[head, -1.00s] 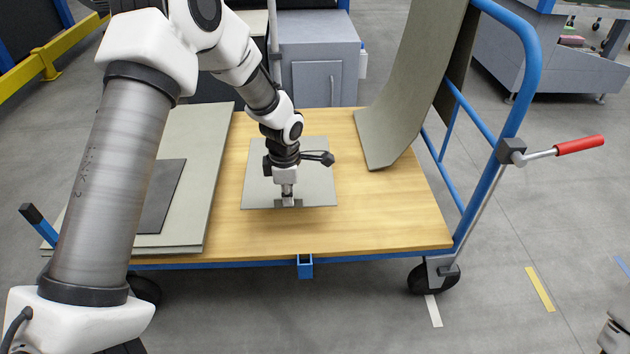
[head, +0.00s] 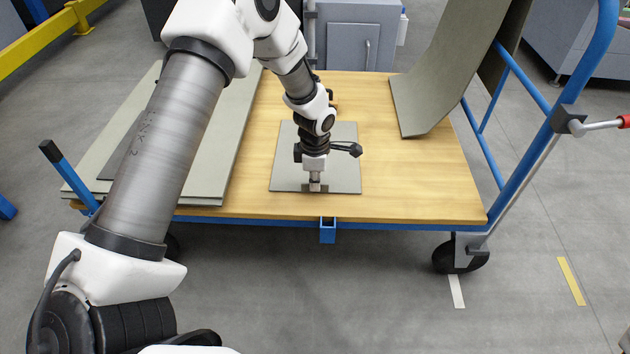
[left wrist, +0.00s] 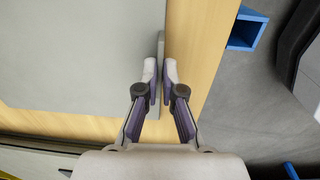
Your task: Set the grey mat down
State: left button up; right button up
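The grey mat (head: 340,172) is a flat square panel, level on or just above the wooden bed of the trolley (head: 435,190), near its front edge; I cannot tell for sure if it touches. A small upright grey tab stands at the mat's front edge. My left gripper (head: 315,187) points down at this tab. In the left wrist view, the mat (left wrist: 80,50) fills the upper left. The two fingers of my left gripper (left wrist: 160,72) are closed on the tab, one on each side. My right gripper is not in view.
Large grey sheets (head: 215,170) lie on the bed's left, partly behind my left arm. A curved grey sheet (head: 435,85) leans at the right by the blue trolley frame (head: 545,145). A grey cabinet (head: 350,45) stands behind. Bare wood lies right of the mat.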

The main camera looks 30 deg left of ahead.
pick_arm(q)
jog(key=o, duration=0.4)
notch_tip(320, 180, up, 12)
jog(key=p, duration=0.6)
jog(key=s+d+f+m, duration=0.1)
jog(key=s+f, duration=0.1)
jog(key=s+d+f+m, duration=0.1)
jog(key=d+f+m, duration=0.1)
jog(key=f, duration=0.1)
jog(key=s+d+f+m, duration=0.1)
jog(key=s+f+m, duration=0.1)
jog(key=shift+s+d+f+h, duration=0.15)
jog(key=shift+s+f+h, duration=0.15)
jog(key=shift+s+f, duration=0.1)
jog(key=s+d+f+m, duration=0.1)
jog(key=s+f+m, duration=0.3)
jog(key=s+m, duration=0.2)
jog(key=s+d+f+m, duration=0.2)
jog(key=s+m, duration=0.4)
jog(key=s, duration=0.3)
jog(key=s+d+f+m, duration=0.1)
jog(key=s+f+m, duration=0.4)
jog(key=s+m, duration=0.2)
jog(key=shift+s+d+f+g, duration=0.3)
jog(key=shift+s, duration=0.25)
